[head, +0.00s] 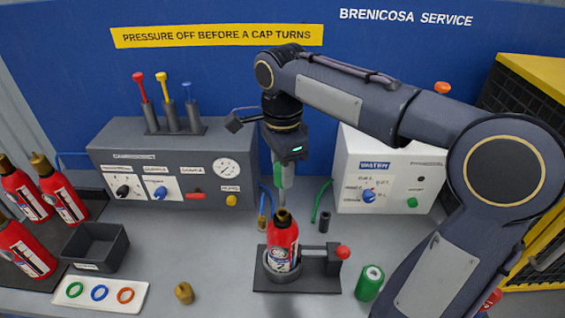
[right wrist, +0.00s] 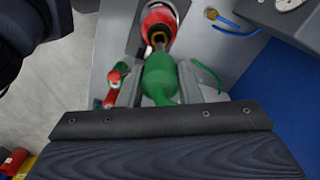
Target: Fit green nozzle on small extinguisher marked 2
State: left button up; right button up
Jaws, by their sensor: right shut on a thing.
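The small red extinguisher (head: 283,238) stands upright in a dark holder (head: 328,280) on the bench, its brass neck on top. Its label seems to carry a 2. My right gripper (head: 284,186) points down above it, shut on the green nozzle (head: 278,177). In the right wrist view the green nozzle (right wrist: 161,76) sits between the two fingers, in line with the brass neck of the extinguisher (right wrist: 158,22). Whether nozzle and neck touch cannot be told. My left gripper is not in view.
Several red extinguishers (head: 64,196) stand at the left beside a dark bin (head: 96,248). A white tray with coloured rings (head: 100,292), a brass cap (head: 184,292) and a green cylinder (head: 369,283) lie around the holder. Grey (head: 175,165) and white (head: 390,170) control boxes stand behind.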

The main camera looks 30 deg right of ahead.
aim_at(283, 205)
jog(key=shift+f, duration=0.45)
jog(key=shift+f+b, duration=0.95)
jog(key=shift+f, duration=0.6)
jog(key=shift+f+b, duration=1.5)
jog(key=shift+f, duration=0.2)
jog(key=shift+f+b, duration=0.6)
jog(key=shift+f, duration=0.3)
jog(key=o, duration=1.1)
